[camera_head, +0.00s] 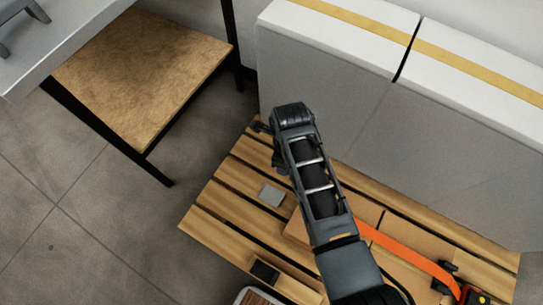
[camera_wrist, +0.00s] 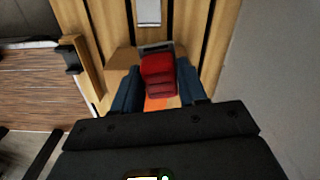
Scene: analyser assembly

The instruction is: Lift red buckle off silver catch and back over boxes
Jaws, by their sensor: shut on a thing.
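The red buckle (camera_wrist: 157,68) sits between the two blue-grey fingers of my gripper (camera_wrist: 158,82) in the wrist view. My gripper is shut on it. A grey metal edge shows at the buckle's far end; I cannot tell whether it touches anything below. The orange strap (camera_wrist: 163,102) shows just below the buckle, and in the head view the strap (camera_head: 405,247) runs right across the boxes (camera_head: 425,242). A silver plate, likely the catch, (camera_head: 271,195) lies on the pallet, apart from the buckle in the wrist view (camera_wrist: 148,12). My arm hides the buckle and fingers in the head view.
The wooden pallet (camera_head: 227,206) lies beneath. White-grey cabinets (camera_head: 350,100) stand close behind it. A black block (camera_head: 265,271) sits at its front edge, and a red-black device (camera_head: 473,295) is at lower right. A table with a wooden shelf (camera_head: 140,75) stands left; floor between is clear.

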